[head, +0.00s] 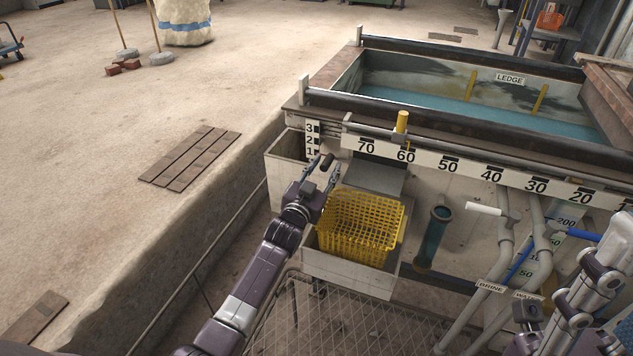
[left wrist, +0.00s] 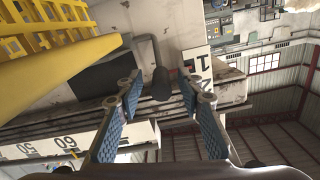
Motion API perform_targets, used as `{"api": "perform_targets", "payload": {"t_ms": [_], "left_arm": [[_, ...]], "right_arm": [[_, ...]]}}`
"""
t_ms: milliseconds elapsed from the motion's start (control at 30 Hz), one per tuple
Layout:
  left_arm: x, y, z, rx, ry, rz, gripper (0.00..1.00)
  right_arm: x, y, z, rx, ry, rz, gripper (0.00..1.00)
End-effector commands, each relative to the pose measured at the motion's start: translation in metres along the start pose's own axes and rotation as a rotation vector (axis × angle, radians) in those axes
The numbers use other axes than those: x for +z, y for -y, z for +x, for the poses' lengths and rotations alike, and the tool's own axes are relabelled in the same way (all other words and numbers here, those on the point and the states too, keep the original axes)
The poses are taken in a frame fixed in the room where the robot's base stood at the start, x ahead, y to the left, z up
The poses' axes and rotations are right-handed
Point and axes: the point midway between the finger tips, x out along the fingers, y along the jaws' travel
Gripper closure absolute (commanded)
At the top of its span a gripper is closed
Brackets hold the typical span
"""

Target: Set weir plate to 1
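A white number scale (head: 312,140) marked 3, 2, 1 from top to bottom stands at the tank's left corner. In the left wrist view part of this scale (left wrist: 197,62) shows with the 1 readable. A dark cylindrical grip (left wrist: 162,84) on a bent grey bar (left wrist: 151,46) is close to the scale. My left gripper (head: 326,172) is open at the scale's lower end, its fingers (left wrist: 160,88) on either side of the grip, with gaps visible. The weir plate itself and its setting cannot be made out clearly. My right gripper (head: 528,318) is low at the right, its fingers unclear.
A yellow basket (head: 362,228) sits in a pale box just right of my left gripper. A long scale (head: 448,166) with a yellow pointer (head: 402,122) runs along the tank (head: 480,104). Pipes (head: 505,235) stand at the right. The floor at left is mostly clear.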

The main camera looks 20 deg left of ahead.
Motion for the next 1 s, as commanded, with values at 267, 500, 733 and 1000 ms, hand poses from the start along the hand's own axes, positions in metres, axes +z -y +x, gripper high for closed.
{"api": "perform_targets", "payload": {"t_ms": [267, 500, 733, 1000], "left_arm": [[0.002, 0.0, -0.051, 0.0, 0.004, 0.001, 0.66], [0.002, -0.001, -0.091, 0.001, 0.005, 0.001, 0.66], [0.001, -0.001, -0.108, 0.001, 0.004, 0.001, 0.66], [0.001, -0.001, -0.109, 0.001, 0.004, 0.001, 0.66]], "right_arm": [[-0.001, 0.001, 0.001, -0.003, -0.002, 0.001, 0.6], [-0.001, 0.001, 0.001, -0.003, -0.003, 0.001, 0.6], [-0.001, 0.001, 0.001, -0.004, -0.003, 0.001, 0.6], [-0.001, 0.001, 0.001, -0.004, -0.003, 0.001, 0.6]]}}
